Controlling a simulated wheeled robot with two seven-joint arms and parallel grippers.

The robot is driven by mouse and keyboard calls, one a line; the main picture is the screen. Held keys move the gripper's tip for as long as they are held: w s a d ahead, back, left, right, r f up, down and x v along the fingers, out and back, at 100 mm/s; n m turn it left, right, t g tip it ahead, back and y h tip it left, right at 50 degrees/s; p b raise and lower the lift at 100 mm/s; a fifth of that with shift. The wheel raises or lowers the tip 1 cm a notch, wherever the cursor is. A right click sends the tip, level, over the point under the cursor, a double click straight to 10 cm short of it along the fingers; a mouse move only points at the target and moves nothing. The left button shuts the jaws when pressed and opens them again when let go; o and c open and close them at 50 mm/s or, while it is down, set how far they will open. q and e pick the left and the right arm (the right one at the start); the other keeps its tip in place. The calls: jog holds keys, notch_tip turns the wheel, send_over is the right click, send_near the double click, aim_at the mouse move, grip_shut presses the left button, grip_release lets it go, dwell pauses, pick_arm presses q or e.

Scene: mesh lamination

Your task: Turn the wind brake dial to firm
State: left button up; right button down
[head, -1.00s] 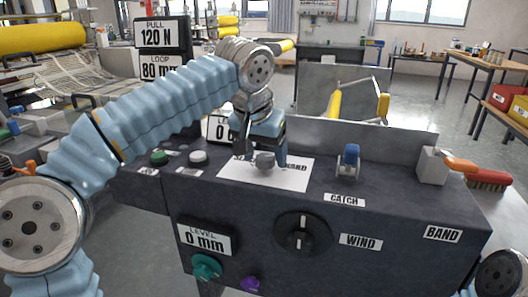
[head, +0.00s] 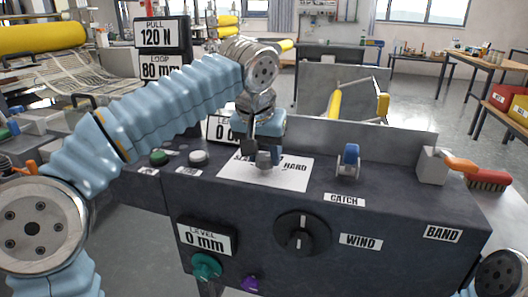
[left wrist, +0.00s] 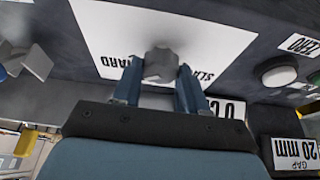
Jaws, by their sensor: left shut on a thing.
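A small grey knob (head: 264,161) stands on a white card (head: 292,182) on top of the dark console. The card's print reads HARD at its right end in the head view; the rest is partly hidden by my gripper. My left gripper (head: 262,152) points down over the card and is shut on the grey knob. In the left wrist view the knob (left wrist: 160,66) sits between the two fingertips (left wrist: 160,78). A black dial (head: 302,234) with a white mark pointing up is on the console front, beside the WIND label (head: 360,241). My right gripper is out of view.
A blue-topped catch lever (head: 348,160) stands right of the card. Green (head: 159,157) and white (head: 199,157) buttons lie to its left. A teal knob (head: 206,266) and a purple knob (head: 250,283) are on the front. An orange-handled clamp (head: 446,165) is at the right.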

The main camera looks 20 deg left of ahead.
pick_arm(q)
jog(key=n, duration=0.2)
jog(key=n+y, duration=0.1)
jog(key=n, duration=0.1)
jog(key=n+y, duration=0.1)
jog(key=n, duration=0.1)
jog(key=shift+d+g, duration=0.25)
jog(key=shift+g, duration=0.05)
jog(key=n+y, duration=0.1)
jog(key=n, duration=0.1)
jog(key=n+g, duration=0.1)
jog(key=n, duration=0.1)
jog(key=shift+w+n+y, duration=0.1)
jog(key=shift+n+y, duration=0.2)
jog(key=shift+y, duration=0.1)
jog(key=o, duration=1.1)
jog(key=shift+c, duration=0.2)
jog(key=v, duration=0.7)
jog(key=shift+r, duration=0.3)
jog(key=shift+d, duration=0.1)
